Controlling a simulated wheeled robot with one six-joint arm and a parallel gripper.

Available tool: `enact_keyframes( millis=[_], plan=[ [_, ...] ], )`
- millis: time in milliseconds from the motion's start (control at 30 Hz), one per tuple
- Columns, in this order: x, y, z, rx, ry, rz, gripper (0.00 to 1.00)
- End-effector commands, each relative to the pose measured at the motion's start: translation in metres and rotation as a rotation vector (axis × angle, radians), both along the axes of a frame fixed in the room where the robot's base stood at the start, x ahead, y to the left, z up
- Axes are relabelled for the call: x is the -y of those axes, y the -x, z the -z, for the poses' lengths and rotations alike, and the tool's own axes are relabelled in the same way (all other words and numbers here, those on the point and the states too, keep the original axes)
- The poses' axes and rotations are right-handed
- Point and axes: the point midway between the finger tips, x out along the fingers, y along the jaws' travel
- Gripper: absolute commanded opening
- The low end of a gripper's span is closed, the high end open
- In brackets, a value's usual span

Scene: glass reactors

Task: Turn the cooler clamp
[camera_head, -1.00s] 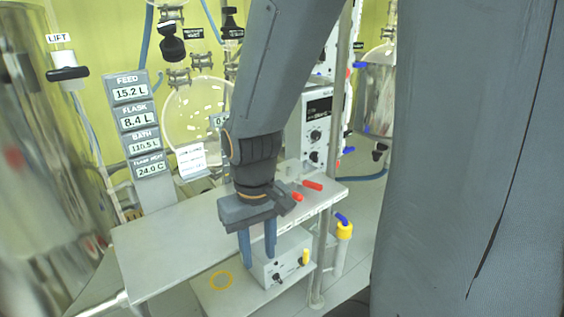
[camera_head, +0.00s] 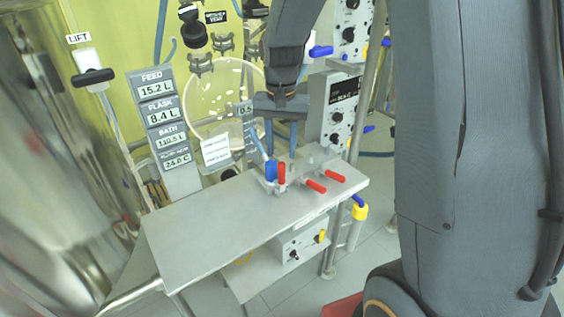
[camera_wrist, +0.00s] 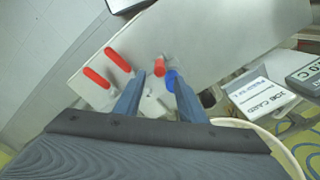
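My gripper (camera_head: 281,150) hangs above the back right of a grey bench top (camera_head: 215,225). Its fingers are apart, with nothing held between them. In the wrist view, the open gripper (camera_wrist: 156,76) points at an upright red handle (camera_wrist: 159,65) beside a blue one (camera_wrist: 171,82). The upright red handle (camera_head: 282,172) and blue handle (camera_head: 270,172) also show in the head view. Two more red handles (camera_head: 316,187) (camera_head: 335,176) lie flat at the right edge. Metal clamps (camera_head: 201,65) show on the back wall. No readable label tells which clamp is the cooler clamp.
A display stack (camera_head: 163,120) is at left. A control box (camera_head: 335,110) stands right of my gripper. The bench's front is clear.

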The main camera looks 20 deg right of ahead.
Motion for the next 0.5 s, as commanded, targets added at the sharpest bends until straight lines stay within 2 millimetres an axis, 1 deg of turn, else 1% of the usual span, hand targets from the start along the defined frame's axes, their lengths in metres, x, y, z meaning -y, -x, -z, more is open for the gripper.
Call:
enact_keyframes(
  millis=[300,500],
  plan=[
    [0.0,0.002,0.048,-0.004,0.0,-0.001,0.36],
    [0.0,0.001,0.067,-0.002,0.0,-0.002,0.36]
  ],
)
